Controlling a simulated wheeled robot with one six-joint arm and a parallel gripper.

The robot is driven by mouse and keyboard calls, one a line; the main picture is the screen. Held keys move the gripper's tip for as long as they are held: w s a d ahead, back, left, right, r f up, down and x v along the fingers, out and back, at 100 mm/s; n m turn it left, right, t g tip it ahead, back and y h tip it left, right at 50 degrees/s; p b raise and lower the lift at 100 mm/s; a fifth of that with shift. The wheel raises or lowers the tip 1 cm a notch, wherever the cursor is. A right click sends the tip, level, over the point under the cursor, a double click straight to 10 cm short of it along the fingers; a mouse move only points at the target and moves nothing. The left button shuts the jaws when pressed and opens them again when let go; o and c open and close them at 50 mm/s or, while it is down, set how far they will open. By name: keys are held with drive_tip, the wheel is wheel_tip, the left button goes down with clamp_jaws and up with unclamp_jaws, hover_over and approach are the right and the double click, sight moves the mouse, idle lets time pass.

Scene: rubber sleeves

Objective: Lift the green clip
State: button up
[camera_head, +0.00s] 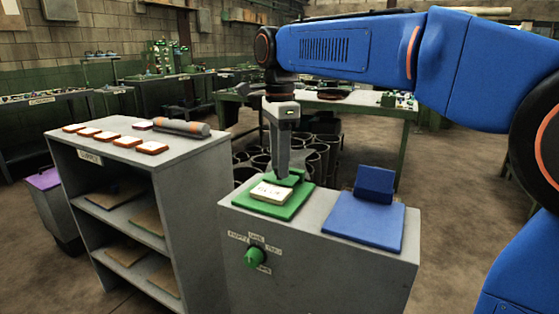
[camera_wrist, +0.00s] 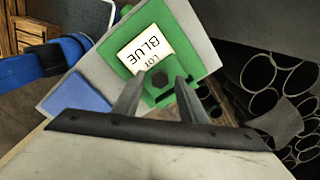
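The green clip (camera_head: 294,175) stands at the back of a green board (camera_head: 285,210) on a grey cabinet. A white card (camera_head: 271,192) lies on the board in front of the clip; in the wrist view the card (camera_wrist: 146,50) reads "LOT BLUE". My gripper (camera_head: 284,177) points down at the clip. In the wrist view its two fingers stand apart, one on each side of part of the green clip (camera_wrist: 160,92) with a dark knob. The gripper looks open; I cannot tell whether the fingers touch the clip.
A blue board (camera_head: 360,222) with an upright blue clip (camera_head: 374,184) lies to the right on the same cabinet. A green knob (camera_head: 255,257) is on the cabinet's front. A grey shelf (camera_head: 190,160) at left holds several orange-edged tiles and a grey cylinder (camera_head: 182,127). Dark tubes (camera_head: 325,150) stand behind.

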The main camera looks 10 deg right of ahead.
clamp_jaws()
drive_tip(key=shift+w+d+r+g+y, duration=0.2)
drive_tip(key=shift+w+g+y, duration=0.15)
drive_tip(key=shift+g, duration=0.15)
drive_tip(key=shift+w+d+r+g+y, duration=0.1)
drive_tip(key=shift+w+d+g+y, duration=0.1)
drive_tip(key=shift+g+y, duration=0.25)
drive_tip(key=shift+w+d+r+g+y, duration=0.2)
drive_tip(key=shift+w+g+y, duration=0.25)
drive_tip(key=shift+g, duration=0.35)
drive_tip(key=shift+w+d+r+g+y, duration=0.1)
drive_tip(key=shift+w+d+g+y, duration=0.3)
drive_tip(key=shift+g, duration=0.35)
drive_tip(key=shift+s+a, duration=0.1)
drive_tip(key=shift+a, duration=0.05)
